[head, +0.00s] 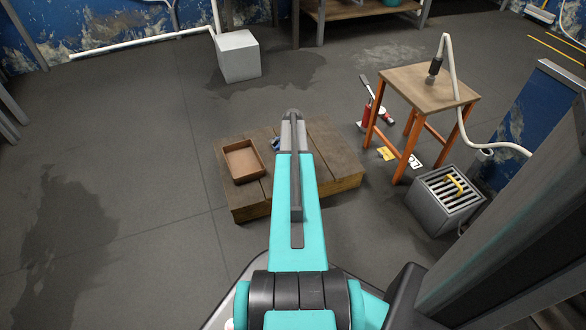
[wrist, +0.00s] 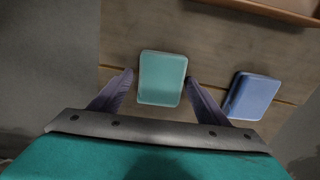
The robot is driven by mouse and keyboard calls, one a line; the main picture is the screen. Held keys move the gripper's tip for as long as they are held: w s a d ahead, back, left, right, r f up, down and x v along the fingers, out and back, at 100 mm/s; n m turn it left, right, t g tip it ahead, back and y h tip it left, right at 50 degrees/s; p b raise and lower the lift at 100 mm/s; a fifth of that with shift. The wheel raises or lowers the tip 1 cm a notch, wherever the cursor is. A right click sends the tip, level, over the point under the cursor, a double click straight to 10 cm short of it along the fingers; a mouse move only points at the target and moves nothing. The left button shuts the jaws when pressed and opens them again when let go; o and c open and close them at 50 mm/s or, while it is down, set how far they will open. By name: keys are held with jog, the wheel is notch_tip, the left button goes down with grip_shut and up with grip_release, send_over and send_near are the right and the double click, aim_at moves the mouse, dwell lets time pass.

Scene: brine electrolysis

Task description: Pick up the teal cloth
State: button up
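The teal cloth (wrist: 162,72), a folded, rounded pad, lies on the wooden platform in the wrist view. My gripper (wrist: 160,79) is open, with one dark finger on each side of the cloth's near part. I cannot tell whether the fingertips are level with the cloth or still above it. A gap shows between the left finger and the cloth; the right finger is very close to its edge. In the head view my own arm hides the cloth and the fingers.
A blue folded pad (wrist: 253,96) lies right of the right finger. A shallow brown tray (head: 236,178) sits on the platform (head: 338,165), left of my arm. A wooden stool (head: 425,90) with a cable and a grey grated box (head: 430,208) stand right. Floor at left is clear.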

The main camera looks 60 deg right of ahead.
jog(key=c, duration=0.8)
jog(key=shift+c, duration=0.2)
jog(key=shift+r, duration=0.15)
jog(key=shift+r+p, duration=1.1)
jog(key=shift+r, duration=0.45)
jog(key=shift+d+r, duration=0.15)
jog(key=shift+r, duration=0.1)
jog(key=s+d+p, duration=0.1)
jog(key=d, duration=0.4)
jog(key=s+d+p, duration=0.2)
jog(key=d, duration=0.3)
jog(key=s+d+r+p, duration=0.1)
jog(key=s+d+p, duration=0.1)
jog(key=d, duration=0.3)
